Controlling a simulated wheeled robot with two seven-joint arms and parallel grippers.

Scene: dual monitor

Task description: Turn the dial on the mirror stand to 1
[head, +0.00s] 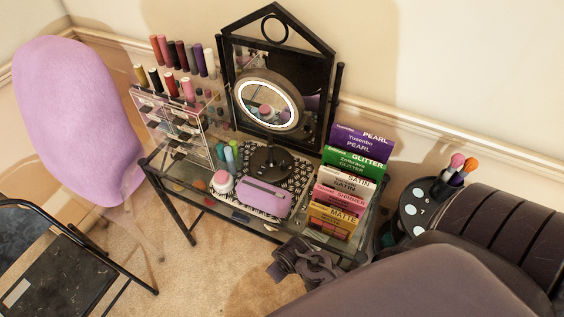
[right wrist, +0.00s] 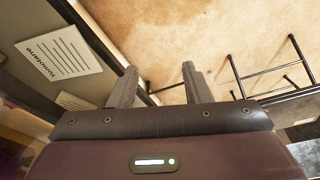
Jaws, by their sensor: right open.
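The mirror stand has a round mirror (head: 270,105) with a lit white ring, above a dark round base (head: 271,158) on a patterned mat on the glass table. The base carries small details, but I cannot make out the dial's markings or setting. My right gripper (head: 292,262) is in front of the table's near edge, below and right of the mirror base and apart from it. In the right wrist view my right gripper (right wrist: 160,85) has its fingers apart with nothing between them. My left gripper is not in view.
A pink-purple case (head: 262,198) and a small round jar (head: 222,182) sit in front of the base. Upright palette boxes (head: 345,185) stand to its right, a clear drawer organiser (head: 180,125) to its left. A black framed mirror (head: 325,100) stands behind. A pink chair (head: 75,115) is at left.

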